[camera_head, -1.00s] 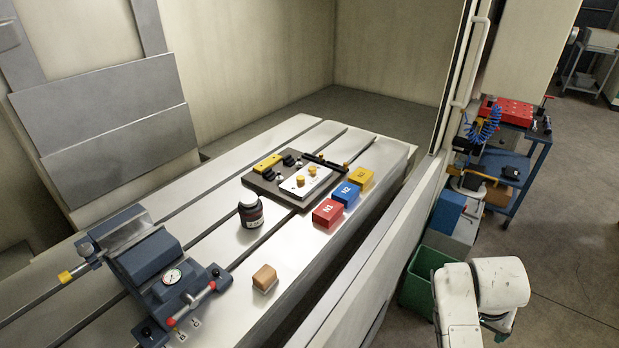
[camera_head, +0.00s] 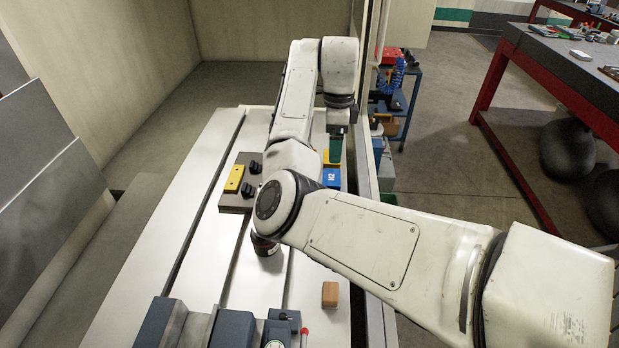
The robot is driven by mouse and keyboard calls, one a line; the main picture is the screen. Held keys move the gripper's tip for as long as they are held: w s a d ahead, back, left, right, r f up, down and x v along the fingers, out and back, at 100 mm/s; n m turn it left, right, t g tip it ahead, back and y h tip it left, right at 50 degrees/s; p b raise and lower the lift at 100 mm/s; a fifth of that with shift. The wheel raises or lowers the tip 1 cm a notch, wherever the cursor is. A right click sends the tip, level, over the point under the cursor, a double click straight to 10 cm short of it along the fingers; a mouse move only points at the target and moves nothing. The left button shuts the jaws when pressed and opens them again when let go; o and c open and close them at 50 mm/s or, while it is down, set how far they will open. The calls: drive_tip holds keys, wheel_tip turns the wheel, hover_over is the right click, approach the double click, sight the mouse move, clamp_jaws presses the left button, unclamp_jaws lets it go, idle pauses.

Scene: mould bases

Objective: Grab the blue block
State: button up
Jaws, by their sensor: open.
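The blue block (camera_head: 332,179), with a white label on it, sits on the pale machine table near its right edge. The end of my arm reaches over from the right, and my gripper (camera_head: 335,158), dark green, points down just above and behind the blue block in the picture. It is open; its fingertips are small and hard to make out, and I cannot tell the exact gap to the block. A yellow block (camera_head: 327,157) shows partly behind the gripper.
A dark fixture plate (camera_head: 236,201) with a yellow bar (camera_head: 234,178) lies left of the blocks. A brown block (camera_head: 330,294) and a blue-grey vise (camera_head: 235,330) are nearer. The enclosure wall borders the table's right side.

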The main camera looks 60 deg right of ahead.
hover_over(331, 177)
wheel_tip(331, 177, down, 5)
drive_tip(key=shift+f+p, duration=0.1)
drive_tip(key=shift+p, duration=0.35)
drive_tip(key=shift+f+p, duration=0.9)
drive_tip(key=shift+f, duration=1.85)
drive_tip(key=shift+r, duration=0.1)
drive_tip(key=c, duration=1)
